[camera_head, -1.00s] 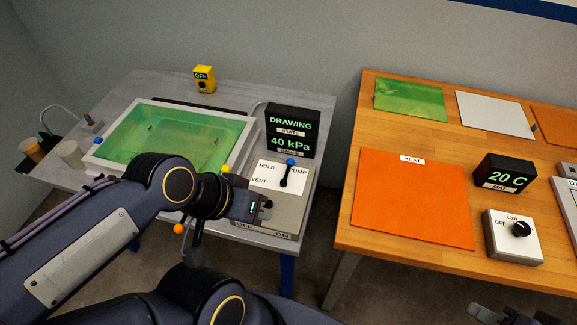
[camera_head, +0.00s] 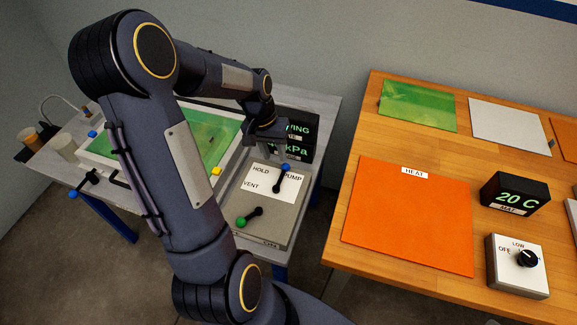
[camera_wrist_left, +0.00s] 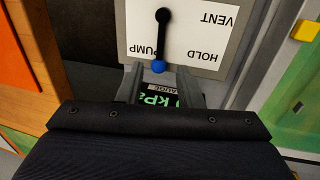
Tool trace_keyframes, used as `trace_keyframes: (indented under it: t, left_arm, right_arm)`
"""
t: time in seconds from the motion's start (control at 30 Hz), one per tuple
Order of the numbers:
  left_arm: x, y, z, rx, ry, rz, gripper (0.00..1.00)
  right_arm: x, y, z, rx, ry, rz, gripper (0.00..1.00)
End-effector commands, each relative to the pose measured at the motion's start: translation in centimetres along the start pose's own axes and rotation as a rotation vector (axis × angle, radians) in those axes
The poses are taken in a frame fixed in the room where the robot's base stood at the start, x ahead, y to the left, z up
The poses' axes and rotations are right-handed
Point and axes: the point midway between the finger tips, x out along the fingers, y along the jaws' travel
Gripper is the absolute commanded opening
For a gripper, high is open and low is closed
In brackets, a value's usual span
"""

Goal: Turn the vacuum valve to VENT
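The vacuum valve (camera_head: 279,182) is a black lever with a blue knob on a white plate marked HOLD, PUMP and VENT. Its knob (camera_head: 285,167) points at PUMP. My left gripper (camera_head: 270,152) is just behind the knob, above the plate's far edge. In the left wrist view its two fingers (camera_wrist_left: 158,78) are apart, with the blue knob (camera_wrist_left: 158,66) in line with the gap at their tips. I cannot tell whether they touch it. My right gripper is not in view.
A lever with a green knob (camera_head: 242,222) sits on the front of the valve box. My left arm covers much of the grey table. A wooden table with an orange mat (camera_head: 410,215) stands right.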

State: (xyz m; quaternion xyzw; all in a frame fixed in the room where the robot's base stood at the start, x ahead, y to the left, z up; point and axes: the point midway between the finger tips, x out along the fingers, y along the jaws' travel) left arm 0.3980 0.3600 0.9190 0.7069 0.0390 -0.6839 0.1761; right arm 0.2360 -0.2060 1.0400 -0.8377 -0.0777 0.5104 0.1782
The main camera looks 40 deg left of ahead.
Motion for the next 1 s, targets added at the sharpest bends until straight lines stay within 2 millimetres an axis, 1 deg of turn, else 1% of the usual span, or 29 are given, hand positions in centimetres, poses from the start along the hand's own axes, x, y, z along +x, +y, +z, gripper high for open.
trace_keyframes:
  t: [0.17,0.4,0.5,0.63,0.9,0.93,1.0]
  left_arm:
    - [1.9,-0.2,0.0,-0.001,-0.009,-0.001,0.33]
    - [5.8,-0.1,0.1,-0.001,-0.009,0.0,0.33]
    - [7.0,-0.1,0.0,0.0,-0.008,-0.001,0.33]
    - [7.8,-0.1,0.0,-0.001,-0.007,-0.001,0.33]
    - [8.0,-0.1,0.0,-0.001,-0.004,-0.001,0.33]
    - [8.0,-0.1,0.0,-0.001,-0.004,-0.001,0.3]
    - [8.0,-0.1,0.0,-0.001,-0.004,-0.001,0.21]
  right_arm:
    - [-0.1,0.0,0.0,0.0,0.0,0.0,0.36]
    - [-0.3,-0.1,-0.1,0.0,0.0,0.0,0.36]
    - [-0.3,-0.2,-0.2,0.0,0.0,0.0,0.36]
    - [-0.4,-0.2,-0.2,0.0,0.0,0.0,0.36]
    - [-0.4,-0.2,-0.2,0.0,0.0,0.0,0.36]
    - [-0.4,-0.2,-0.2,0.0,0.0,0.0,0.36]
    - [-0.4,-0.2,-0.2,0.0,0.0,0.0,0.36]
